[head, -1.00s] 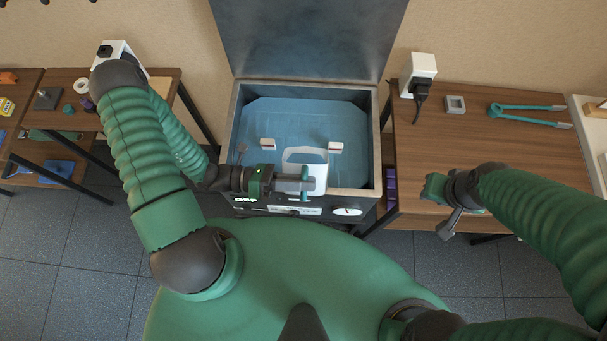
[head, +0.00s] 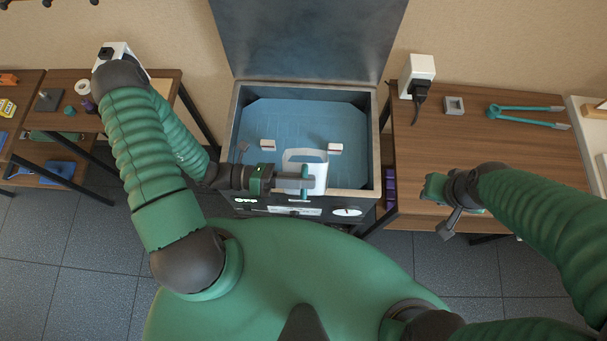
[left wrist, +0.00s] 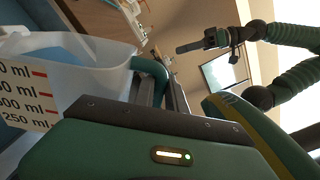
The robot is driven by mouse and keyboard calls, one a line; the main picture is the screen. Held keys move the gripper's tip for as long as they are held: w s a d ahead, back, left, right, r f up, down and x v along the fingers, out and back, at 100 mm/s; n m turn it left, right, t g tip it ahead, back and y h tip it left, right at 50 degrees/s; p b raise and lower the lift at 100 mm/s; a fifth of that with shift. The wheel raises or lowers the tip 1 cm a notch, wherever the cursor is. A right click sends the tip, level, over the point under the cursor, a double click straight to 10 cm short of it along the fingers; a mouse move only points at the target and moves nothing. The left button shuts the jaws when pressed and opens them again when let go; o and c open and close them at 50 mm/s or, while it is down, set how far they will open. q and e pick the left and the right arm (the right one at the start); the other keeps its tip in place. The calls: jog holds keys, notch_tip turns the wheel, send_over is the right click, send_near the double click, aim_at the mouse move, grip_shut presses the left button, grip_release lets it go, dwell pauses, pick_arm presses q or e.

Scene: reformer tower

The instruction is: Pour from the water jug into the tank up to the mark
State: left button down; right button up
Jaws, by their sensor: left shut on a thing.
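The tank (head: 233,122) is a grey open box with its lid up and blue water or a blue interior showing inside. My left gripper (head: 292,182) is shut on the water jug (head: 317,172), a translucent white jug held over the tank's front edge. In the left wrist view the jug (left wrist: 97,55) shows at the left, tilted in the picture, with red ml marks on a white scale. Its water level is hard to make out. The tank's fill mark is not clear. My right gripper (head: 436,188) is off to the right, with no object seen in it; its jaw opening is unclear.
Two small white blocks (head: 268,145) (head: 335,148) show in the tank. The raised lid (head: 308,40) stands behind. A front panel with a gauge (head: 347,212) is below the rim. The right table (head: 470,160) holds green-handled tongs (head: 525,115) and a small grey square (head: 454,105).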

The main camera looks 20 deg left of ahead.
aim_at(303, 197)
pick_arm(q)
jog(key=shift+w+a+r+n+p, duration=0.2)
jog(key=shift+w+r+n+p, duration=0.25)
jog(key=shift+w+n+p, duration=0.3)
dwell(2.3)
jog(key=shift+s+f, duration=0.1)
jog(key=shift+s+d+f+m+b, duration=0.3)
jog(key=shift+s+f+m, duration=0.15)
jog(key=shift+s+m, duration=0.2)
jog(key=shift+s+f+m, duration=0.15)
jog(key=shift+s+m, duration=0.25)
jog(key=shift+m, duration=0.1)
jog(key=f+m, duration=0.1)
jog(key=s+f+b, duration=0.1)
jog(key=f+m+b, duration=0.1)
jog(key=shift+s+d+m, duration=0.3)
jog(key=shift+s, duration=0.05)
jog(key=shift+s+f+m, duration=0.2)
jog(key=shift+s+m, duration=0.05)
jog(key=shift+m, duration=0.25)
notch_tip(303, 197, down, 7)
jog(key=m+b, duration=0.5)
jog(key=shift+s+b, duration=0.2)
jog(key=shift+b, duration=0.2)
